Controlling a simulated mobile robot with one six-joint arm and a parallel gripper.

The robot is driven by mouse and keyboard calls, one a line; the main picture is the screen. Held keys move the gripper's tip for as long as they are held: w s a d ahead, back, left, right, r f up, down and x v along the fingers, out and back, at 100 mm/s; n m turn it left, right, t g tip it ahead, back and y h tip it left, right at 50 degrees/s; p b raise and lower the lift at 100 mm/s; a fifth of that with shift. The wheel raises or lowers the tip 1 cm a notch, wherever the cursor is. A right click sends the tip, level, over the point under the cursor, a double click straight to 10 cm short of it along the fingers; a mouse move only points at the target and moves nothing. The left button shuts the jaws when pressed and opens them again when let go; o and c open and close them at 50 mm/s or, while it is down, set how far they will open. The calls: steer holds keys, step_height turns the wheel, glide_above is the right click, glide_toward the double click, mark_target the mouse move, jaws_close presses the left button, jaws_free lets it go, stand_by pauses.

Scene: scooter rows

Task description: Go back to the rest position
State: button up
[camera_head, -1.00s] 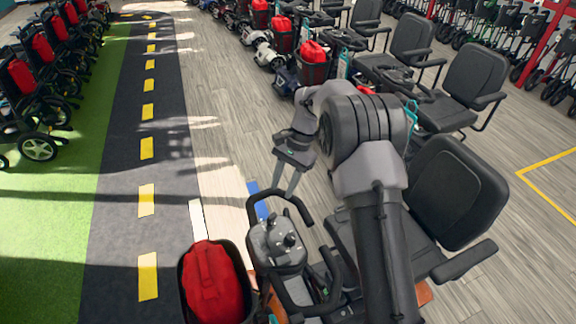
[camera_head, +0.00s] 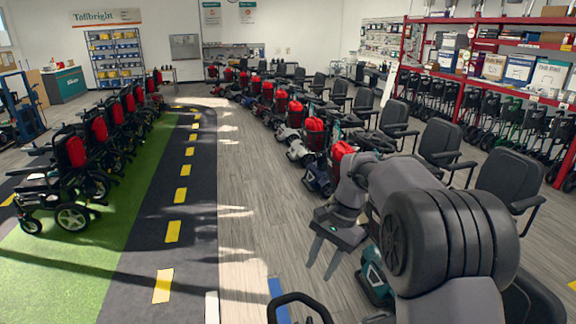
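My gripper (camera_head: 323,258) points down over the wooden floor, to the left of my bent arm. Its two fingers stand apart with nothing between them. My arm is folded at the right and fills the lower right of the view. A black scooter handlebar (camera_head: 298,300) shows at the bottom edge, just below the gripper and apart from it. A black scooter seat (camera_head: 528,300) is partly hidden behind my arm at the lower right.
A row of scooters with black seats (camera_head: 442,140) and red bags (camera_head: 314,124) runs away on the right. Wheelchairs (camera_head: 70,180) line the green strip (camera_head: 75,265) at left. Red-framed shelves (camera_head: 500,62) stand at right. The dark lane (camera_head: 198,200) with yellow dashes is clear.

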steer(key=s+r+n+t+h+b, duration=0.1)
steer(key=s+r+t+b, duration=0.15)
steer(key=s, duration=0.55)
steer(key=s+r+n+t+b, duration=0.1)
steer(key=s+r+b, duration=0.15)
steer(key=s, duration=0.55)
steer(key=s+f+n+t+b, duration=0.1)
steer(key=s+f+t+b, duration=0.2)
steer(key=s, duration=0.9)
step_height(320, 180, down, 3)
steer(key=shift+s+d+f+n+b, duration=0.2)
steer(key=shift+s+n+b, duration=0.1)
steer(key=shift+s+b, duration=0.15)
steer(key=shift+t, duration=0.25)
